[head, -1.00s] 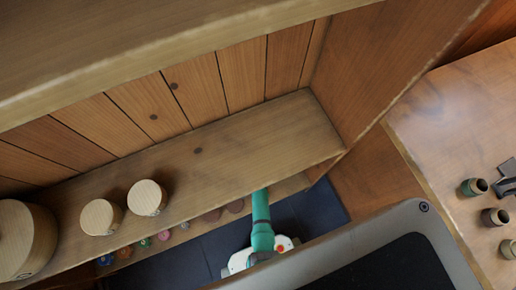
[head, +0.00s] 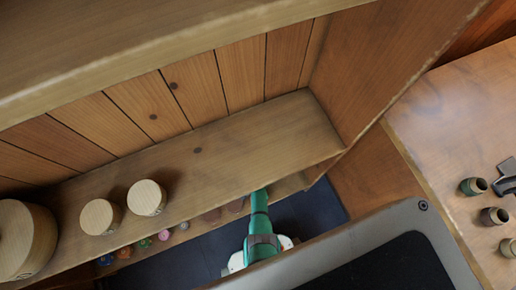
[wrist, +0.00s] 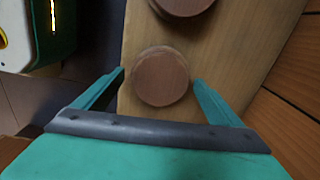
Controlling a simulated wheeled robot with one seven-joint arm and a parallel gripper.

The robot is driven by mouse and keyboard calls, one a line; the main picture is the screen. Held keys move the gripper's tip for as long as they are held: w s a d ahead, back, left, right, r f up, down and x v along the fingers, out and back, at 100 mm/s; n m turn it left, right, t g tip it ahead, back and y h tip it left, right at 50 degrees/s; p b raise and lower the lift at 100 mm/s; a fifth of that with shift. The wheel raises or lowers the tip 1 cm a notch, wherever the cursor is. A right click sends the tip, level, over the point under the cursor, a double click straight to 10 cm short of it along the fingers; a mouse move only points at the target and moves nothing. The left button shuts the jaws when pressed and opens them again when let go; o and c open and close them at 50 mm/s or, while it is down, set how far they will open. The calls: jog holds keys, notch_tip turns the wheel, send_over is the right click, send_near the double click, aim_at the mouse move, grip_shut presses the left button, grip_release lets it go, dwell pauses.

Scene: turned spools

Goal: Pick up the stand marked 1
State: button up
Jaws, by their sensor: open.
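In the wrist view my gripper (wrist: 159,80) is open, with one teal finger on each side of a round brown wooden piece (wrist: 161,76) seen from above on a wooden shelf board. I cannot tell whether the fingers touch it. A second brown round piece (wrist: 183,3) is cut off at the top edge. No number is legible on either, so I cannot tell which is the stand marked 1. In the head view brown pieces (head: 236,205) show partly under the upper board, where my teal arm (head: 261,214) reaches in; the gripper is hidden there.
Two pale round wooden pieces, one here (head: 147,198), and a larger one (head: 25,240) stand on the upper shelf board (head: 230,150). Small coloured pieces (head: 164,235) line the lower shelf. A side bench (head: 450,130) at right holds dark turned pieces (head: 473,186).

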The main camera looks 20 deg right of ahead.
jog(key=c, duration=1.3)
jog(key=shift+r, duration=0.15)
